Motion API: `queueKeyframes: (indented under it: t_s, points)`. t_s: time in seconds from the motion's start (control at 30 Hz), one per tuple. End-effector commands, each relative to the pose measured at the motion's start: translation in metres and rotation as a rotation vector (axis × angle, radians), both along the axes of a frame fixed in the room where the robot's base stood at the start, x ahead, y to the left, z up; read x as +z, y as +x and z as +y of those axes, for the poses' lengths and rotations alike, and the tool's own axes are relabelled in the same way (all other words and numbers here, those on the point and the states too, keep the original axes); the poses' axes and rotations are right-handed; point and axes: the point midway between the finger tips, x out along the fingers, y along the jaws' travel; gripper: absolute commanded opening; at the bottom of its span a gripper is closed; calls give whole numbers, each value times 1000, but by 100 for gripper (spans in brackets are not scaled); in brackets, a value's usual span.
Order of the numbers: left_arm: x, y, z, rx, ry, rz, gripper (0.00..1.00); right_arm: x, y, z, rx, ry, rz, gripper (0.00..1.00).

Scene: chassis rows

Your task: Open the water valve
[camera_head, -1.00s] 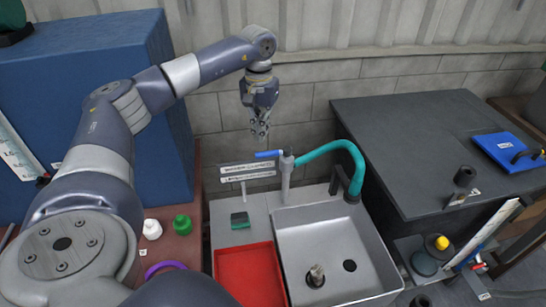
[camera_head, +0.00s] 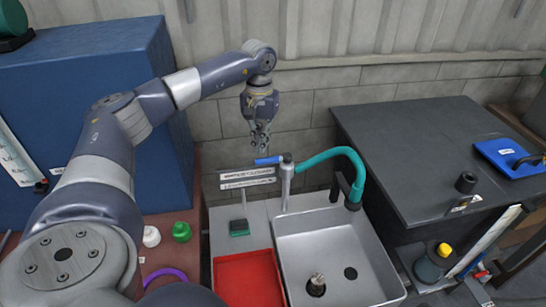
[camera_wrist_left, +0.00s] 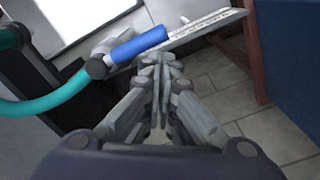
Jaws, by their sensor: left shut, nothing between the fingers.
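The water valve is a blue lever (camera_head: 267,161) on top of a grey upright pipe (camera_head: 286,187) behind the sink. In the head view the lever points left from the pipe top. It also shows in the left wrist view (camera_wrist_left: 137,44), just beyond my fingertips. A teal hose (camera_head: 335,155) runs from the pipe top to the right and down. My left gripper (camera_head: 262,152) is shut and empty, pointing down close to the lever's free end. I cannot tell if the fingertips touch it. My right gripper is not in view.
A label sign (camera_head: 247,177) stands left of the pipe. The sink (camera_head: 340,262) and a red tray (camera_head: 246,280) lie in front. A dark bench (camera_head: 420,150) is at right, a large blue box (camera_head: 90,100) at left.

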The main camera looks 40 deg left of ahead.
Motion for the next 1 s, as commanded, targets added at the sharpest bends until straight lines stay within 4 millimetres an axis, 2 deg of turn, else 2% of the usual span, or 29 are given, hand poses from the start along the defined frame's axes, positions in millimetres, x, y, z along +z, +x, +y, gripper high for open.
queueKeyframes:
  t_s: [0.57,1.0]
  points:
    - [-1,0,0,0,0,0,0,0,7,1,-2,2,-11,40]
    - [-24,0,0,0,0,1,0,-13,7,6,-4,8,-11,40]
